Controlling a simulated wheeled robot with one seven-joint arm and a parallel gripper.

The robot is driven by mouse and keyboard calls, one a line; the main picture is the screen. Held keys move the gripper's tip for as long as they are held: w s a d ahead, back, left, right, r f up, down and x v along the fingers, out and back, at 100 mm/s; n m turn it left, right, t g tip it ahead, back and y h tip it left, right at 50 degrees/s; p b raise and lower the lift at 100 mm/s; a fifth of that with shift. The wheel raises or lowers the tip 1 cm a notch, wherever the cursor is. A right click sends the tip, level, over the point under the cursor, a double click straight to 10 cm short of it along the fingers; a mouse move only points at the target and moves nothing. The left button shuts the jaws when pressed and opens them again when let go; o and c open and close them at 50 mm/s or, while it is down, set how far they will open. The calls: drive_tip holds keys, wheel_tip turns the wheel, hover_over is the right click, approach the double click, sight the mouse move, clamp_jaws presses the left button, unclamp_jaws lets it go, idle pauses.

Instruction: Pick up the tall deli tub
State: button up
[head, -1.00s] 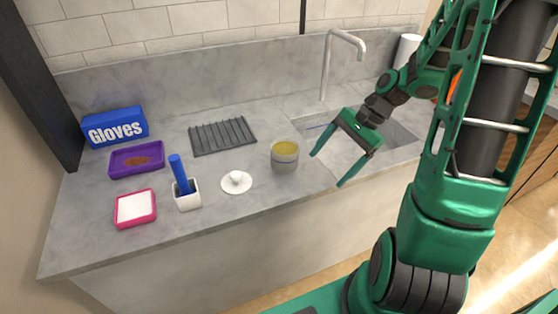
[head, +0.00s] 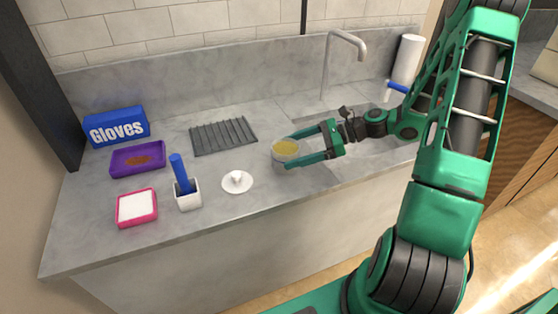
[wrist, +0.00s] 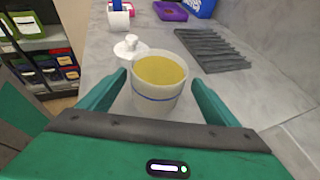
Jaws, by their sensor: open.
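The deli tub (head: 285,149) is a pale, round tub with yellow contents and a thin blue line around its side. It stands upright on the grey counter, and in the wrist view the tub (wrist: 158,99) is between my two fingers. My gripper (head: 286,151) is open, level with the counter and reaching in from the right, with one finger on each side of the tub. In the wrist view the gripper (wrist: 157,82) shows gaps between the fingers and the tub's wall. The near finger covers part of the tub's lower side in the head view.
A white round lid with a knob (head: 237,181) lies just left of the tub. A grey ribbed mat (head: 223,136) is behind it. A white holder with a blue handle (head: 187,197), pink tray (head: 136,207), purple tray (head: 138,158) and gloves box (head: 115,127) stand further left. The faucet (head: 326,70) rises behind.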

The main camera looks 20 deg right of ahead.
drive_tip(key=shift+x, duration=3.45)
drive_tip(key=shift+s+f, duration=0.15)
drive_tip(key=c, duration=1.1)
